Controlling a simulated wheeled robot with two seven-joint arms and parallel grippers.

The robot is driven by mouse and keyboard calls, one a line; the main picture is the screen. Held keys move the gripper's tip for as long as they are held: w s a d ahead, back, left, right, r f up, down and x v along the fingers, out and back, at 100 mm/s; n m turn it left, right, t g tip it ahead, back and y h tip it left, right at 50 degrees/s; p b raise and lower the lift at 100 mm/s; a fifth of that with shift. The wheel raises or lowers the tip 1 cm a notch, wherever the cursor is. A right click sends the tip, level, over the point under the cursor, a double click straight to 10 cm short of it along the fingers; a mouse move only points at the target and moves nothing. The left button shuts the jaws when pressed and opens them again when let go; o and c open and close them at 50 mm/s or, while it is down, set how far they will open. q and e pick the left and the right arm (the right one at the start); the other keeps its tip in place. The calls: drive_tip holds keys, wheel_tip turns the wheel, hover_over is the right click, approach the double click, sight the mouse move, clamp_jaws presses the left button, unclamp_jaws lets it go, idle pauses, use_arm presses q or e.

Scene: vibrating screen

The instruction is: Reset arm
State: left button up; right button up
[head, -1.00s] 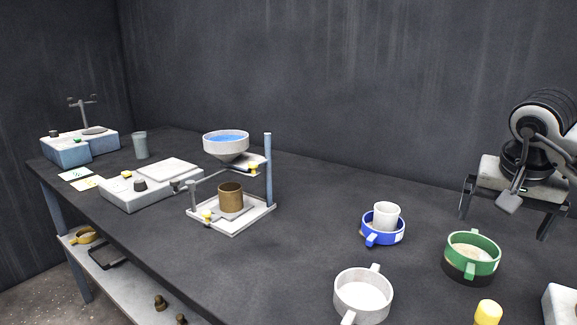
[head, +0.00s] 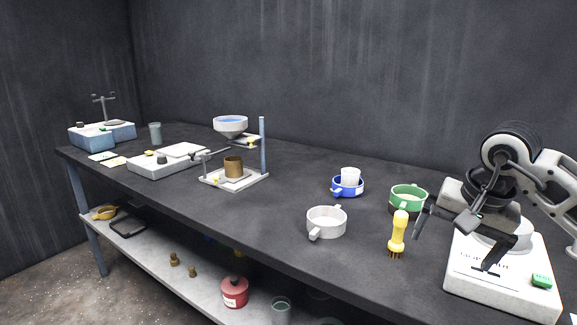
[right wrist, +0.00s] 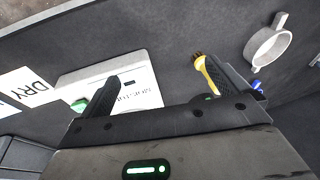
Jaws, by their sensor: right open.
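My right arm comes in from the right in the head view. Its dark gripper (head: 460,238) is open and empty, held above the white device (head: 500,288) with a green button at the table's right end. In the right wrist view the two fingers of the gripper (right wrist: 168,90) stand wide apart with nothing between them. The white device (right wrist: 140,92) lies beyond them, and the yellow-handled brush (right wrist: 211,75) shows beside the finger at right. My left gripper is not in view.
The brush (head: 397,234) and white pan (head: 326,222) are left of the gripper. A green-rimmed pan (head: 408,197) and blue pan (head: 347,188) stand behind. A funnel stand (head: 263,146) and scale (head: 150,167) are further left. The table's front middle is clear.

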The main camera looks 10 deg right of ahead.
drive_tip(key=s+a+f+m+g+y, duration=0.1)
drive_tip(key=s+a+f+y, duration=0.15)
drive_tip(key=a, duration=0.45)
drive_tip(key=s+a+f+m+g+y, duration=0.1)
drive_tip(key=a+f+y, duration=0.1)
drive_tip(key=a+y, duration=0.3)
drive_tip(key=s+a+f+m+y, duration=0.1)
drive_tip(key=s+a+f+y, duration=0.1)
drive_tip(key=a, duration=0.6)
drive_tip(key=s+a+r+m+t+y+p, duration=0.1)
drive_tip(key=s+a+r+m+t+y, duration=0.15)
drive_tip(key=a+m+y, duration=0.4)
drive_tip(key=s+a+r+m+t+y, duration=0.1)
drive_tip(key=a+r+m+t+y, duration=0.2)
drive_tip(key=m, duration=0.7)
drive_tip(key=w+d+f+m+t+h, duration=0.1)
drive_tip(key=d+f+m+t+h, duration=0.35)
drive_tip(key=m, duration=0.95)
drive_tip(key=w+d+f+m+t+h, duration=0.1)
drive_tip(key=d+f+m+t+h, duration=0.4)
drive_tip(key=m, duration=1)
drive_tip(key=s+f+m+g+h, duration=0.5)
drive_tip(key=s+f+m+h, duration=0.1)
drive_tip(key=s+f+m, duration=0.5)
wheel_tip(320, 180, down, 5)
drive_tip(key=d+m, duration=0.1)
drive_tip(key=m, duration=0.1)
drive_tip(key=shift+m+g+p, duration=0.35)
drive_tip(key=shift+g, duration=0.05)
